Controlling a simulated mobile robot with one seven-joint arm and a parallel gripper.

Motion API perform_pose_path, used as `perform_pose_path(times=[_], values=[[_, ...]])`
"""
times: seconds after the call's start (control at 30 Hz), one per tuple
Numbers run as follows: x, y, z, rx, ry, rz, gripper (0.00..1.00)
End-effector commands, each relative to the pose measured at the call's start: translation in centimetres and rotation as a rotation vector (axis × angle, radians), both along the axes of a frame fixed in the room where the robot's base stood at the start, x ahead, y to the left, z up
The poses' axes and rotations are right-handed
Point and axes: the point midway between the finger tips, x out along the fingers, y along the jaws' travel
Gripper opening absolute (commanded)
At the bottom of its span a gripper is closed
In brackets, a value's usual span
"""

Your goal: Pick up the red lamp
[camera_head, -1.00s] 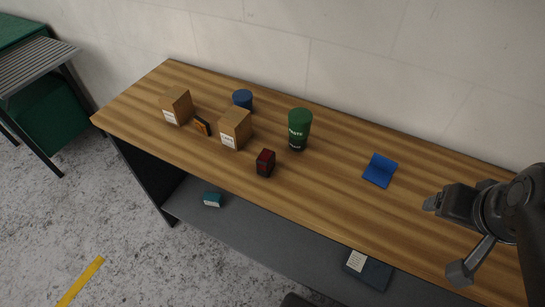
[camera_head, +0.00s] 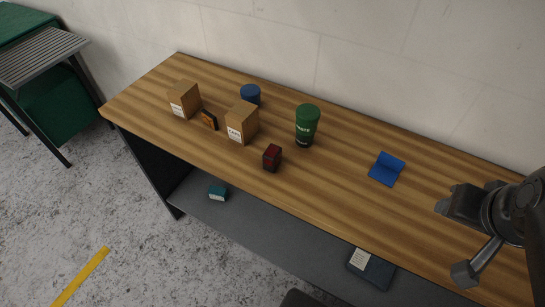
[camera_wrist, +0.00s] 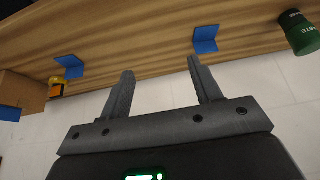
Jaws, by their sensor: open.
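The red lamp (camera_head: 272,157) is a small dark block with a red face. It stands upright near the front edge of the wooden workbench (camera_head: 330,190), left of the green cup, in the head view. I do not see it in the wrist view. My gripper (camera_head: 446,198) is at the right side of the head view, over the right part of the bench and well apart from the lamp. In the wrist view my gripper (camera_wrist: 160,66) has its two fingers spread with nothing between them.
A green cup (camera_head: 307,125) stands behind the lamp to its right. Two cardboard boxes (camera_head: 242,122), an orange-black item (camera_head: 209,120) and a blue cylinder (camera_head: 250,96) are to the left. A blue bracket (camera_head: 386,169) lies to the right. A lower shelf (camera_head: 250,225) holds small boxes.

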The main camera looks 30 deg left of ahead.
Motion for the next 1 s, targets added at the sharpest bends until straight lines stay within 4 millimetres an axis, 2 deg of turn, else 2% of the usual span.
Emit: perform_pose_path(times=[0.27, 0.37, 0.47, 0.77, 1.0], values=[[0.3, 0.3, 0.1, -0.013, 0.005, 0.032, 0.58], [1.3, 1.2, 0.4, -0.059, 0.026, 0.146, 0.58], [3.0, 3.2, 0.9, -0.141, 0.059, 0.357, 0.58], [8.5, 12.3, 1.0, -0.414, 0.138, 1.165, 0.58], [10.9, 21.5, -0.7, -0.589, 0.149, 1.833, 0.58]])
